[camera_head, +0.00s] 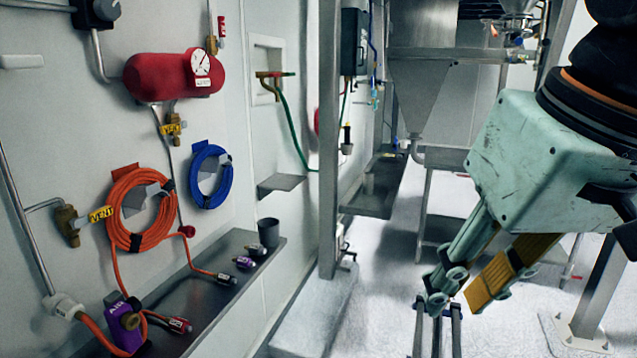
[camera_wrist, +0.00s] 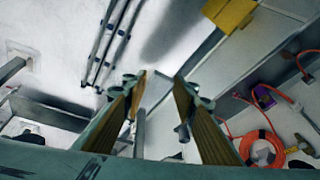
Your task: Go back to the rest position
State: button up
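My gripper (camera_head: 458,290) is at the right of the head view, below its pale green, scuffed body. It points down and to the left over the light floor. Its two fingers, one showing a yellow-brown inner pad, stand apart. In the wrist view my gripper (camera_wrist: 162,78) also shows two separated fingers with a clear gap and nothing held between them. It appears open and touches nothing that I can see.
A dark shelf (camera_head: 225,290) on the left wall holds a dark cup (camera_head: 268,233) and hose ends. Orange hose (camera_head: 130,235), blue hose (camera_head: 211,178) and a red tank (camera_head: 160,77) are on that wall. A steel hopper (camera_head: 420,85) stands behind. Dark rods (camera_wrist: 112,40) lie beyond the fingers.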

jog(key=s+d+f+m+h, duration=0.1)
jog(key=s+d+f, duration=0.3)
jog(key=s+f, duration=0.2)
jog(key=shift+s, duration=1)
notch_tip(320, 180, down, 4)
jog(key=b, duration=0.4)
jog(key=shift+r, duration=0.1)
jog(key=shift+r, duration=0.2)
dwell(0.7)
notch_tip(320, 180, up, 9)
jog(key=p, duration=0.9)
jog(key=shift+w, duration=0.1)
dwell(1.2)
